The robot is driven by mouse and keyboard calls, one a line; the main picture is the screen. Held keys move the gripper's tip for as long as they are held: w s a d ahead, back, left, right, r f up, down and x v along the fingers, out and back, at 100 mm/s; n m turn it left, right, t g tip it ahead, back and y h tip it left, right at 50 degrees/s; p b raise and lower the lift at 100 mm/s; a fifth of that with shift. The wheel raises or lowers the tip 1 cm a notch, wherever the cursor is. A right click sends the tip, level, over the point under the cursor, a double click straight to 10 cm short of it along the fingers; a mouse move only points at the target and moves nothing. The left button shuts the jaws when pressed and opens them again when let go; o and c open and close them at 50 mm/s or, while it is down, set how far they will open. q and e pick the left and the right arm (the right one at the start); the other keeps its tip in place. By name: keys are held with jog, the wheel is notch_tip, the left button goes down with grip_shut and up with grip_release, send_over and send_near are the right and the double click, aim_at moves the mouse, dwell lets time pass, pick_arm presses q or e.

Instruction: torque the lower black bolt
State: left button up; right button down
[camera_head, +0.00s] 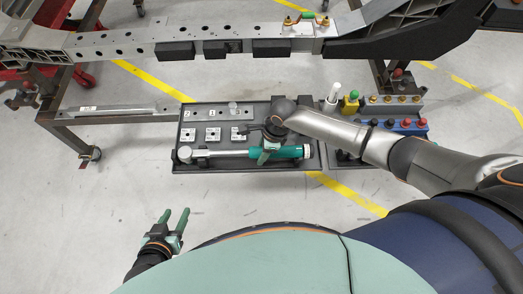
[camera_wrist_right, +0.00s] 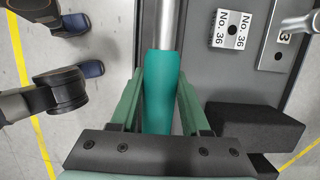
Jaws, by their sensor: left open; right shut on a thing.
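A torque wrench with a green handle (camera_head: 288,152) and a silver shaft (camera_head: 228,153) lies along the front of the dark tray. Its round head is at the left end. My right gripper (camera_head: 266,154) is shut around the green handle, which also shows between its fingers in the right wrist view (camera_wrist_right: 160,95). My left gripper (camera_head: 176,219) is open and empty above the floor, left of my body. Small black-topped and red-topped pieces stand in a blue rack (camera_head: 397,133) at right; I cannot tell whether one is the lower black bolt.
The dark tray (camera_head: 178,138) holds several numbered metal plates (camera_head: 213,134). Right of it stand a yellow-and-green piece (camera_head: 350,103) and a grey block with brass-coloured pieces (camera_head: 393,104). The chassis rail (camera_head: 130,43) with black blocks (camera_head: 175,51) spans the back.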

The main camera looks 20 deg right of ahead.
aim_at(259, 149)
dwell(0.3)
jog(key=shift+w+r, duration=0.1)
jog(key=shift+r, duration=0.05)
jog(key=shift+r+p, duration=0.65)
jog(key=shift+p, duration=0.15)
jog(key=shift+r+p, duration=0.3)
jog(key=shift+p, duration=0.15)
jog(key=shift+r+p, duration=0.3)
jog(key=shift+p, duration=0.05)
jog(key=shift+r+p, duration=0.45)
jog(key=shift+p, duration=0.2)
jog(key=p+v, duration=0.1)
jog(key=p, duration=0.1)
jog(key=p+v, duration=0.2)
jog(key=shift+w+a+r+p, duration=0.1)
jog(key=shift+a+r+p, duration=0.25)
jog(key=shift+a+r, duration=0.05)
pick_arm(q)
notch_tip(259, 149, up, 8)
jog(key=a, duration=0.1)
jog(key=shift+s+a+f+y, duration=0.15)
jog(key=shift+s+a+y, duration=0.15)
jog(key=shift+s+a, duration=0.15)
pick_arm(e)
jog(key=shift+f, duration=0.1)
